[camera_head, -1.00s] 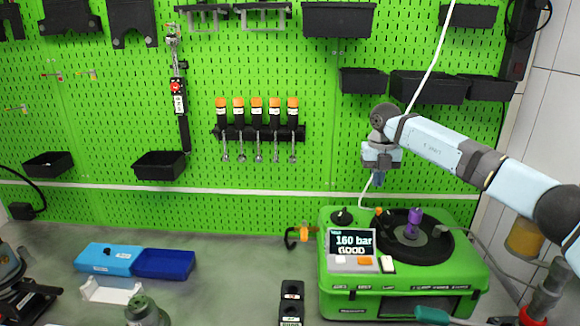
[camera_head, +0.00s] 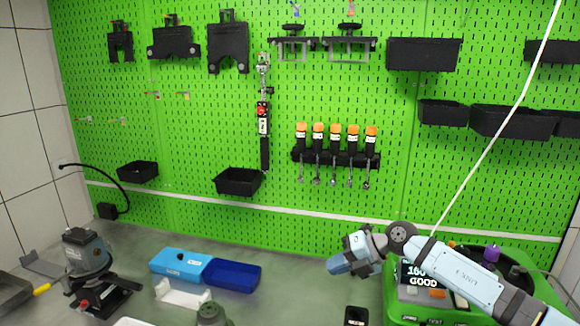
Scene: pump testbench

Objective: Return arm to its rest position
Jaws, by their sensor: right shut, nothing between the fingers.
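My right arm comes in from the lower right in the head view. Its gripper (camera_head: 338,266) points left and slightly down, in the air over the bench, left of the green pump tester. The gripper is shut with nothing in it. The green pump tester (camera_head: 400,308) stands at the lower right, partly hidden behind my arm. Its screen (camera_head: 420,280) is partly covered, with "GOOD" readable. A purple part (camera_head: 491,254) sits on top of the tester. My left gripper is not in view.
A blue two-part tray (camera_head: 232,275) lies on the grey bench (camera_head: 300,300). A white bracket (camera_head: 183,294) is in front of it. A dark device (camera_head: 88,262) stands at the left. The green pegboard (camera_head: 330,215) behind holds black bins and several orange-topped tools (camera_head: 336,145).

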